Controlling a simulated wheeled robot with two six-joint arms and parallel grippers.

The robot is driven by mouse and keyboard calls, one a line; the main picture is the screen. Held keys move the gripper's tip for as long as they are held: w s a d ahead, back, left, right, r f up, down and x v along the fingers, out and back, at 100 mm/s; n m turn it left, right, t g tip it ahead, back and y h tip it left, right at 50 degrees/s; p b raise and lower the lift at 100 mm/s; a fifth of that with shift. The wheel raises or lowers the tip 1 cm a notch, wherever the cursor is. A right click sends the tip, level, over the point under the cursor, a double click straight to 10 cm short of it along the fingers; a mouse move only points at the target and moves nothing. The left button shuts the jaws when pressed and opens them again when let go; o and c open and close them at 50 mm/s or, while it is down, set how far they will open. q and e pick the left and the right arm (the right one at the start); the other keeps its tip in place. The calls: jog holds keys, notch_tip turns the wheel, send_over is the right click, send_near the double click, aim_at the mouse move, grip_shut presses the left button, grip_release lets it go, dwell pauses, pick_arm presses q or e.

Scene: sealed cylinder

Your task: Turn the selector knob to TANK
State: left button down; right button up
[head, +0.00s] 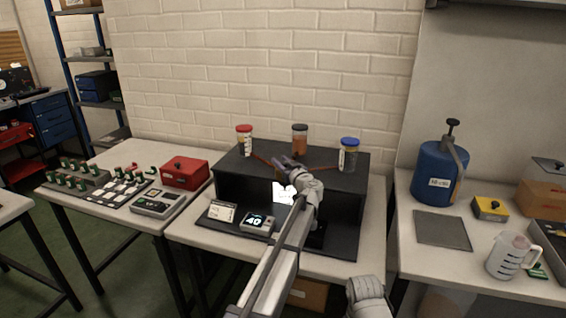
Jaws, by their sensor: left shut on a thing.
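A black stand (345,187) stands on the middle table. Three jars, with a red lid (244,128), a black lid (299,127) and a blue lid (349,141), stand along its top. Orange-brown tubes (322,168) run from the jars' side toward the middle of the top. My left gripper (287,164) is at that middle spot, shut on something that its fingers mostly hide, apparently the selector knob. The knob's pointer and any TANK marking cannot be made out. Of my right arm only a pale link shows at the bottom edge; its gripper is not visible.
A red box (184,172) is on the left table. A blue tank (440,178), a yellow box (490,208) and a clear jug (509,254) are on the right table.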

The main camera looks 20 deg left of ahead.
pick_arm(q)
jog(key=shift+s+a+n+g+y, duration=0.1)
jog(key=shift+a+n+g+y, duration=0.05)
jog(key=shift+n+g+y, duration=1.05)
jog(key=shift+s, duration=0.1)
jog(key=c, duration=0.5)
grip_release()
jog(key=v, duration=0.7)
jog(key=shift+s+d, duration=0.2)
jog(key=shift+d, duration=0.15)
